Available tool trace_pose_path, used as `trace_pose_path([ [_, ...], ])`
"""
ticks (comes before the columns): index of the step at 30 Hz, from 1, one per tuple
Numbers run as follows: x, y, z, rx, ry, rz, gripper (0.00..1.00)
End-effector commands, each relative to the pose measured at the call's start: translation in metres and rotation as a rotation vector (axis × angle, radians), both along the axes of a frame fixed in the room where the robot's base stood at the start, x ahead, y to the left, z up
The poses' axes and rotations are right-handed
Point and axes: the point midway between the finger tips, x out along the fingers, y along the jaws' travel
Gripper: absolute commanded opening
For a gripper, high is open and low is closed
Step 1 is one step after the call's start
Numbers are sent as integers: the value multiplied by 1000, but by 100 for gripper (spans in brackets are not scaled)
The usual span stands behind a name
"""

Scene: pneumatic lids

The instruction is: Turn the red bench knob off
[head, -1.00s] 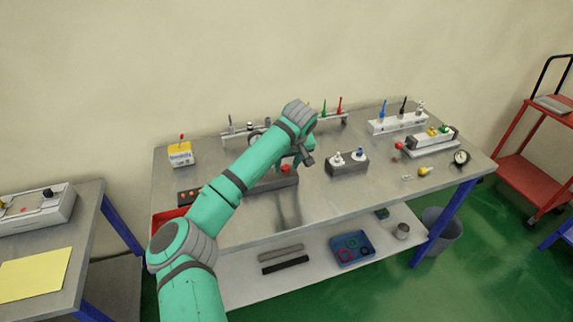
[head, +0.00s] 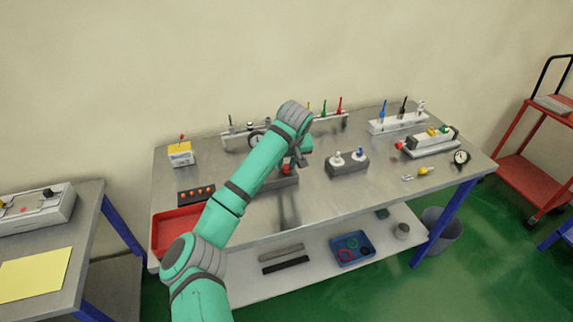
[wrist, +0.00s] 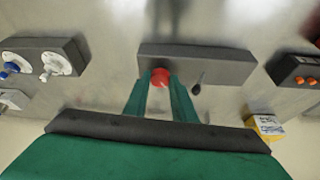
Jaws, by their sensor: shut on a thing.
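The red bench knob (wrist: 159,77) sits on a dark grey block on the bench. In the wrist view my gripper (wrist: 160,82) has one green finger on each side of the knob and is shut on it. In the head view a bit of the red knob (head: 287,168) shows beside my gripper (head: 290,166), and my wrist hides most of the fingers. The dark grey block (head: 285,181) is partly covered by my arm. A small dark lever or stem (wrist: 197,86) stands on the block beside the knob.
A block with white and blue knobs (head: 347,167) stands to the right. A dark box with orange buttons (head: 196,195) and a red tray (head: 170,238) are to the left. A yellow box (head: 180,153) stands at the back left. The bench front right of centre is clear.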

Motion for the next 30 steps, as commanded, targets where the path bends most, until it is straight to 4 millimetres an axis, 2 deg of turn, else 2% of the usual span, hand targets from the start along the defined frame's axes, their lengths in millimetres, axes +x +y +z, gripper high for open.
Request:
trace_pose_path([
  [8,-2,2,-2,-4,5,-196,1],
  [30,2,11,-1,-3,5,-898,1],
])
